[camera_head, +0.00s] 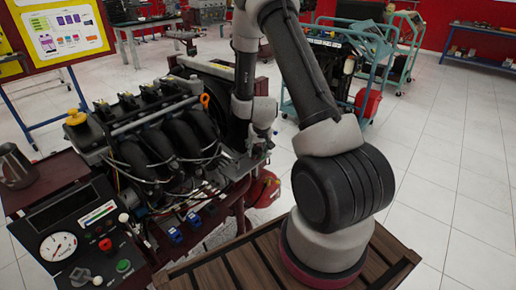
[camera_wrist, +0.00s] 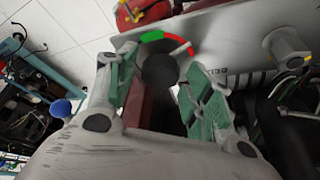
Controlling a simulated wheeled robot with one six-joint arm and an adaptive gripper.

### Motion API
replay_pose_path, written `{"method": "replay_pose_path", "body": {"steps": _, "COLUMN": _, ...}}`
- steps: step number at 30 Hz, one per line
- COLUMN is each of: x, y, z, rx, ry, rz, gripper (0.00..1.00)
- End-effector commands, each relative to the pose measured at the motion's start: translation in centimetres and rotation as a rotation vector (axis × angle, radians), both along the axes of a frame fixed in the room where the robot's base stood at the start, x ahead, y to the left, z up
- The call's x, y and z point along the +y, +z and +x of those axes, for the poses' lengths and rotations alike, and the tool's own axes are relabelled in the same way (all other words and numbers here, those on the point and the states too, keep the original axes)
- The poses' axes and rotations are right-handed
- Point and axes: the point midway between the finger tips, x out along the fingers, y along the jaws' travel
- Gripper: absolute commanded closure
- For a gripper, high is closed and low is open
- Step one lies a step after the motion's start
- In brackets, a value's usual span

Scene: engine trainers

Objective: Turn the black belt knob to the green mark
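The black belt knob (camera_wrist: 159,70) shows in the wrist view on a pale panel (camera_wrist: 232,50) with upside-down lettering. A green mark (camera_wrist: 152,37) and a red arc (camera_wrist: 180,43) curve around its far side. No pointer is clear on the knob's dark face. My gripper (camera_wrist: 157,60) is open, with its green-padded fingers on either side of the knob. Whether the pads touch it I cannot tell. In the head view my gripper (camera_head: 258,148) hangs at the right end of the engine trainer (camera_head: 160,140); the knob is hidden there.
A grey post (camera_wrist: 286,46) stands out from the panel right of my gripper. A blue cap (camera_wrist: 60,108) and wiring lie to the left. In the head view, a gauge panel (camera_head: 75,240) is at front left, and a red container (camera_head: 263,190) is below my gripper.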

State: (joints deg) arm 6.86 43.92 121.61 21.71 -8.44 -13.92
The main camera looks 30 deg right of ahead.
Motion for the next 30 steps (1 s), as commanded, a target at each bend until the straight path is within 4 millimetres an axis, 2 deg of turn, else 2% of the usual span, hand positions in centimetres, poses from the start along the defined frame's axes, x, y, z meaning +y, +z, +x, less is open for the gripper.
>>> {"method": "replay_pose_path", "body": {"steps": 1, "x": -0.01, "y": 0.01, "z": -0.01, "rx": 0.000, "ry": 0.000, "rz": 0.000, "gripper": 0.64}}
{"method": "replay_pose_path", "body": {"steps": 5, "x": -0.02, "y": 0.01, "z": -0.01, "rx": 0.000, "ry": 0.000, "rz": 0.000, "gripper": 0.86}}
{"method": "replay_pose_path", "body": {"steps": 17, "x": -0.07, "y": 0.02, "z": -0.05, "rx": 0.000, "ry": 0.035, "rz": 0.000, "gripper": 0.86}}
{"method": "replay_pose_path", "body": {"steps": 30, "x": -0.33, "y": -0.01, "z": -0.16, "rx": 0.002, "ry": 0.256, "rz": 0.001, "gripper": 0.86}}
